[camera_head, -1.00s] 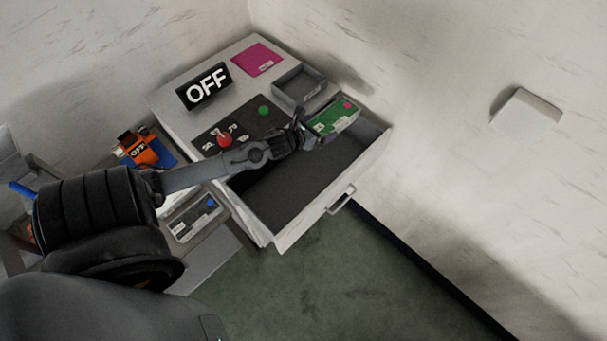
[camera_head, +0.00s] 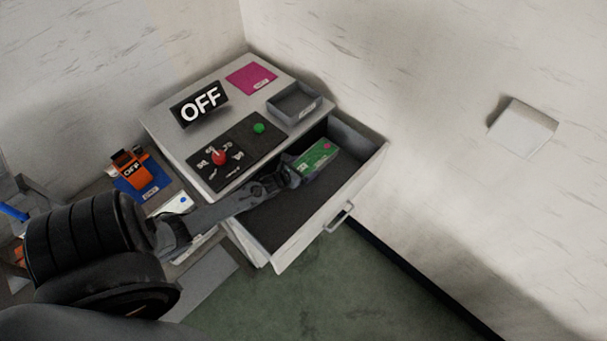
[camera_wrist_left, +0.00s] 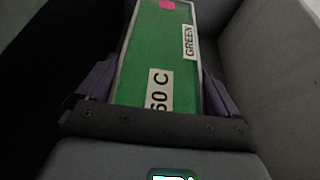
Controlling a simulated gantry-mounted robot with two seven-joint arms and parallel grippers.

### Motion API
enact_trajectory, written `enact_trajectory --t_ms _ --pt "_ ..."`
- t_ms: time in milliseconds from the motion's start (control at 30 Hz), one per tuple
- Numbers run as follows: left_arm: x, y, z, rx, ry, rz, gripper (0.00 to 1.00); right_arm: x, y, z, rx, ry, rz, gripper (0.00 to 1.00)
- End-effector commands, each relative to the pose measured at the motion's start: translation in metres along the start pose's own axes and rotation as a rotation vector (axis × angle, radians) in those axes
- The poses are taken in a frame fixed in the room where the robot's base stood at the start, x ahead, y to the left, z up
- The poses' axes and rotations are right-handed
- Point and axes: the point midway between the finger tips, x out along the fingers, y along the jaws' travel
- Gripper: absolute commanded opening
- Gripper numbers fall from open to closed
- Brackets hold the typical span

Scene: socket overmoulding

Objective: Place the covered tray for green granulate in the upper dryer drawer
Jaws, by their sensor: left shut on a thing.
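The covered tray for green granulate (camera_head: 318,158) has a green lid with a pink dot. In the left wrist view the tray (camera_wrist_left: 165,50) shows labels reading "GREEN" and "60 C". My left gripper (camera_head: 290,176) is shut on the near end of the tray; its fingers show on both sides of it in the wrist view. The tray is inside the opened dryer drawer (camera_head: 310,235), toward its back. I cannot tell whether it touches the drawer floor. My right gripper is not in view.
On the dryer top are an OFF sign (camera_head: 200,103), a pink sheet (camera_head: 251,78), an empty grey tray (camera_head: 294,102) and a panel with a red knob (camera_head: 219,157) and green button (camera_head: 259,128). The drawer's front part is empty. A handle (camera_head: 340,218) sticks out in front.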

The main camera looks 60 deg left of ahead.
Motion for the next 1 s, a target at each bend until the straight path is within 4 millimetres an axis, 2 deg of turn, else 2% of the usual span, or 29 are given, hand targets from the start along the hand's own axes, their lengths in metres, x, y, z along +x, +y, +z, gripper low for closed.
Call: enact_trajectory --t_ms 267,533,1000 --pt "0.007 0.001 -0.012 -0.001 -0.005 0.002 0.42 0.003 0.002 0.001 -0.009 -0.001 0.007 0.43" --pt "0.018 0.001 -0.038 -0.001 -0.005 0.003 0.42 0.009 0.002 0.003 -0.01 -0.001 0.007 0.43" --pt "0.02 0.001 -0.044 0.001 -0.005 0.001 0.42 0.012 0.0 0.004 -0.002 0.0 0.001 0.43"
